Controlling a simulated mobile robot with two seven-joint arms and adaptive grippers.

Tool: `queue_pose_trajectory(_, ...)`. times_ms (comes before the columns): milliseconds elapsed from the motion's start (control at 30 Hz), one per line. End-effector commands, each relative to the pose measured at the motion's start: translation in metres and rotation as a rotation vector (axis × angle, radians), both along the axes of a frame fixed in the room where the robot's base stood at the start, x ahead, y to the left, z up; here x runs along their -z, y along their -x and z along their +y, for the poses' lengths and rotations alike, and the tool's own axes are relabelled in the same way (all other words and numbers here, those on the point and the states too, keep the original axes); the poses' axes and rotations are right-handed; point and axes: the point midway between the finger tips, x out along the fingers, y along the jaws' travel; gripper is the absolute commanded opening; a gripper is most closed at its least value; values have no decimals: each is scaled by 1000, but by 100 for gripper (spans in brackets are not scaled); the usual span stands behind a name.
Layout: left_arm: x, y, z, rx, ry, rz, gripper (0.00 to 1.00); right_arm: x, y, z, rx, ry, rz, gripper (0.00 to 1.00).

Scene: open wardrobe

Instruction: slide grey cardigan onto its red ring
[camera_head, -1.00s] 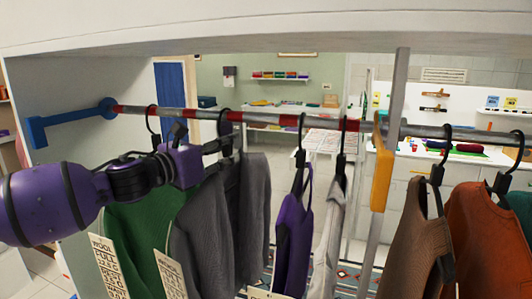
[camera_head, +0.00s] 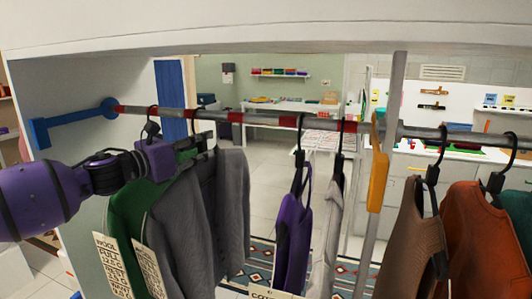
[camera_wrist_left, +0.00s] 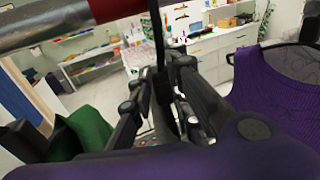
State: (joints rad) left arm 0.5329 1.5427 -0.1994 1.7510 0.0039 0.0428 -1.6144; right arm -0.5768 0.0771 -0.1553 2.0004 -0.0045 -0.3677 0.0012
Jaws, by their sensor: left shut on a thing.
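My left gripper (camera_head: 203,141) is shut on the cardigan's hanger just below the hook (camera_head: 194,122). In the left wrist view, the fingers (camera_wrist_left: 160,98) close around the hook's dark stem (camera_wrist_left: 158,35). The hook is at a red ring (camera_head: 187,114) on the rail; whether it sits fully on the red or at its right edge is unclear. My right gripper is not in view.
The green garment (camera_head: 128,205) hangs close to the left. Another red ring (camera_head: 234,117) and clear rail lie to the right, then a purple garment (camera_head: 294,235) and a pale garment (camera_head: 332,225). A metal post with a yellow piece (camera_head: 378,165) separates the brown garment (camera_head: 412,240).

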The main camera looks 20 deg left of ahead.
Motion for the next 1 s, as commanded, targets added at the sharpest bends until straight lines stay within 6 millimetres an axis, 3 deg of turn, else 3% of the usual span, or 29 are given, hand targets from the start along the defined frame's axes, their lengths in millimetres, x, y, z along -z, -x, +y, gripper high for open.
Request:
queue_pose_trajectory(267,2,-1,22,-4,2,3,0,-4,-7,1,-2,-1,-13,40)
queue_pose_trajectory(300,2,-1,21,-2,2,3,20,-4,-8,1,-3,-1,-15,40)
queue_pose_trajectory(467,2,-1,20,-1,2,3,39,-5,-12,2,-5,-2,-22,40)
queue_pose_trajectory(800,3,0,21,-1,2,4,39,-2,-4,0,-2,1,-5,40)
queue_pose_trajectory(1000,4,11,25,-1,2,6,39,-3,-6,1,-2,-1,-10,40)
